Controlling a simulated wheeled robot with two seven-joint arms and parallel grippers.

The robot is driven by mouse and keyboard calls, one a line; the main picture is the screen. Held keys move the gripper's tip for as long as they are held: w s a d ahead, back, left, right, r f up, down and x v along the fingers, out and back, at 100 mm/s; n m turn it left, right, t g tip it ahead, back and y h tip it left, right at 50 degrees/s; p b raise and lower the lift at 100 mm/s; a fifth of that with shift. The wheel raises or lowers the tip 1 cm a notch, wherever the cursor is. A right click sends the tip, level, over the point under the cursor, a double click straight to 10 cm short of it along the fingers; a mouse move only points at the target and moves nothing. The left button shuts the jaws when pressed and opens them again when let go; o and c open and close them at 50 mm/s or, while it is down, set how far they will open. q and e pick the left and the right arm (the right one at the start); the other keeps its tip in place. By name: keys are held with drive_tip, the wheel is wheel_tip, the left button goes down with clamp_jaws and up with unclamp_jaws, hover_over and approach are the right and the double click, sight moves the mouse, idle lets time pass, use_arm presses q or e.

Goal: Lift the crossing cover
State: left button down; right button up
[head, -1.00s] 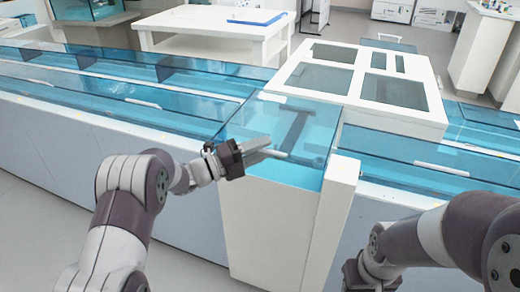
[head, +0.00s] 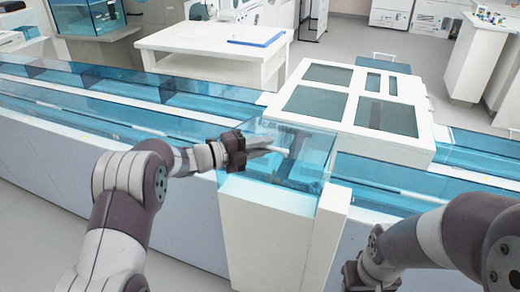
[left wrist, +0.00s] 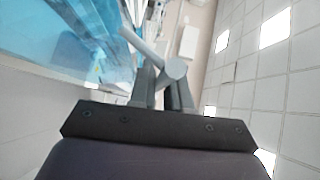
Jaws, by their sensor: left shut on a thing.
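The crossing cover (head: 308,150) is a clear blue panel over the end of a white block, in the middle of the head view. It looks tilted, with its near side raised; see-through walls blur its exact edges. My left gripper (head: 258,151) is at its near left side, shut on the pale bar handle (head: 280,150). The left wrist view shows the two grey fingers (left wrist: 163,85) closed on the round grey bar (left wrist: 143,46).
Blue-covered tube channels (head: 110,110) run left and right of the white block (head: 265,235). A white frame with dark panes (head: 420,105) lies behind the cover. A white table (head: 205,42) with a blue-edged board (head: 257,40) stands further back.

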use_arm(q)
drive_tip(key=w+d+r+n+g+y+p, duration=0.1)
drive_tip(key=w+r+p, duration=0.4)
drive_tip(key=r+p, duration=0.3)
drive_tip(key=shift+w+d+r+p, duration=0.2)
drive_tip(key=shift+d+r+p, duration=0.2)
drive_tip(key=shift+r, duration=0.45)
use_arm(e)
wheel_tip(320, 180, up, 11)
